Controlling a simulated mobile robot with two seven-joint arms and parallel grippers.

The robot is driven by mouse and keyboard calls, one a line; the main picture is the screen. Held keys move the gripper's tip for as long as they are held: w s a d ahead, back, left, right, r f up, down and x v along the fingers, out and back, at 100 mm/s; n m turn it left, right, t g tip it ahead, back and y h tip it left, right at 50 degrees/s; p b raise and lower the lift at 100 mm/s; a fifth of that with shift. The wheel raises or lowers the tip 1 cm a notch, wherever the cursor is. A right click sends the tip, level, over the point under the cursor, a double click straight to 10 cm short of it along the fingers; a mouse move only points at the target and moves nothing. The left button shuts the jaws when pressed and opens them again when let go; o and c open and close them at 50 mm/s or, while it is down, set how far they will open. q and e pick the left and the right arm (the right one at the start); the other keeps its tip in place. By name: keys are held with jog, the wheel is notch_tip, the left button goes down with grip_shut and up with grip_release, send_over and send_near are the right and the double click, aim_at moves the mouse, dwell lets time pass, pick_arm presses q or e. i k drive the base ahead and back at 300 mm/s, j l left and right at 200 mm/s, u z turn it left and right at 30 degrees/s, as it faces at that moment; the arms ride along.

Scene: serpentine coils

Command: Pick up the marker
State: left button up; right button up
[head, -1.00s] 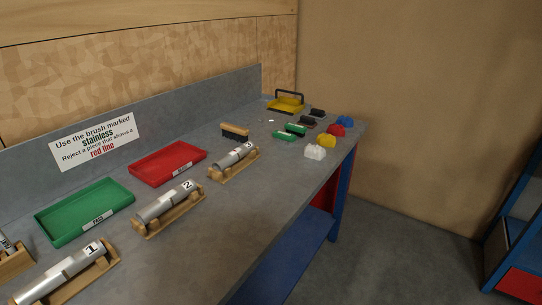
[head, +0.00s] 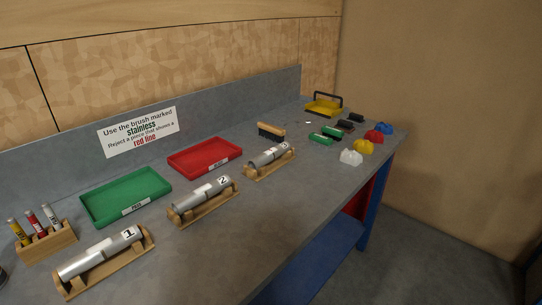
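A small wooden rack (head: 48,243) stands on the grey workbench at the far left of the head view. It holds three upright, slightly tilted tubes: one with yellow (head: 18,231), one with red (head: 34,222) and one mostly white or silver (head: 50,215). Their labels are too small to read, and I cannot tell which is the marker. Neither of my grippers shows in the head view.
Numbered metal cylinders 1 (head: 100,253), 2 (head: 200,196) and 3 (head: 268,155) lie in wooden cradles. Behind them are a green tray (head: 125,195) and a red tray (head: 205,157). Brushes, coloured blocks and a yellow dustpan (head: 323,108) are at the far end.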

aim_at(29, 213)
jog(key=u, duration=1.6)
